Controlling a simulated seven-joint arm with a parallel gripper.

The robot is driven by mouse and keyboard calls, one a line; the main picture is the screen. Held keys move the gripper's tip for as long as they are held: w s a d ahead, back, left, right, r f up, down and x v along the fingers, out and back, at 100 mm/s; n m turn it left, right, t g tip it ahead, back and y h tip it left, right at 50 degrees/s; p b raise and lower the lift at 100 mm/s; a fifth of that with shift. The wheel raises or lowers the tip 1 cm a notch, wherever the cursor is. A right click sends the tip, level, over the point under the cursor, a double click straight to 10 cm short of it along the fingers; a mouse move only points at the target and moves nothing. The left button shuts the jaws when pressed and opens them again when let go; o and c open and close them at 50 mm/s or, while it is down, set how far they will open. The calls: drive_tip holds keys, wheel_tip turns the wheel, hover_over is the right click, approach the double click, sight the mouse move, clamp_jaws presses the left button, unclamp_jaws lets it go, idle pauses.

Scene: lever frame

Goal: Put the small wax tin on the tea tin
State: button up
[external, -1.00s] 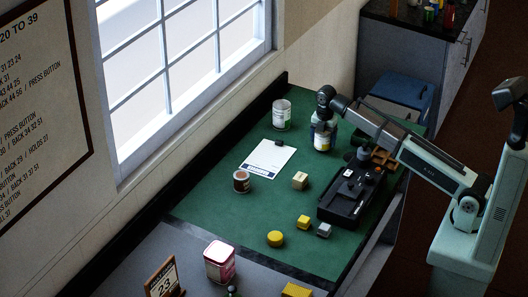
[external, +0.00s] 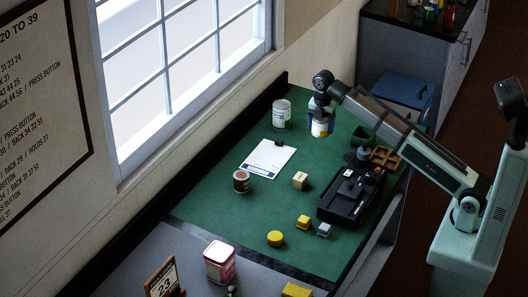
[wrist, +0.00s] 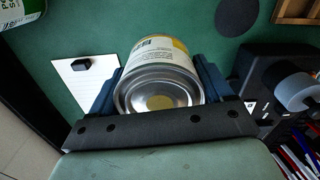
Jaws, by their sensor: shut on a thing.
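My gripper (external: 321,108) is shut on a white and yellow tin (external: 320,127), which appears raised off the green mat. In the wrist view the tin's silver end (wrist: 158,92) faces the camera, between the two dark blue fingers. A pink and white tin (external: 219,262) stands at the front left. A small brown tin (external: 241,182) stands on the mat left of centre, and a larger white and green tin (external: 281,115) stands at the back. No label is legible enough to tell which is the tea tin or the wax tin.
A clipboard with paper (external: 267,160) lies mid-mat. A wooden block (external: 300,180), a yellow round piece (external: 275,239) and small yellow and grey blocks lie nearby. A black device (external: 350,195) and wooden tray (external: 386,157) stand at the right. A calendar (external: 162,280) stands at the front.

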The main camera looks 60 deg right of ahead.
drive_tip(key=a+r+n, duration=0.2)
drive_tip(key=a+n, duration=0.3)
drive_tip(key=a, duration=2.9)
wheel_tip(320, 180, up, 9)
drive_tip(key=n, duration=0.4)
hover_over(217, 256)
wheel_tip(217, 256, down, 9)
drive_tip(key=shift+a+f, duration=0.1)
drive_tip(key=shift+f, duration=0.1)
drive_tip(key=o, duration=1.2)
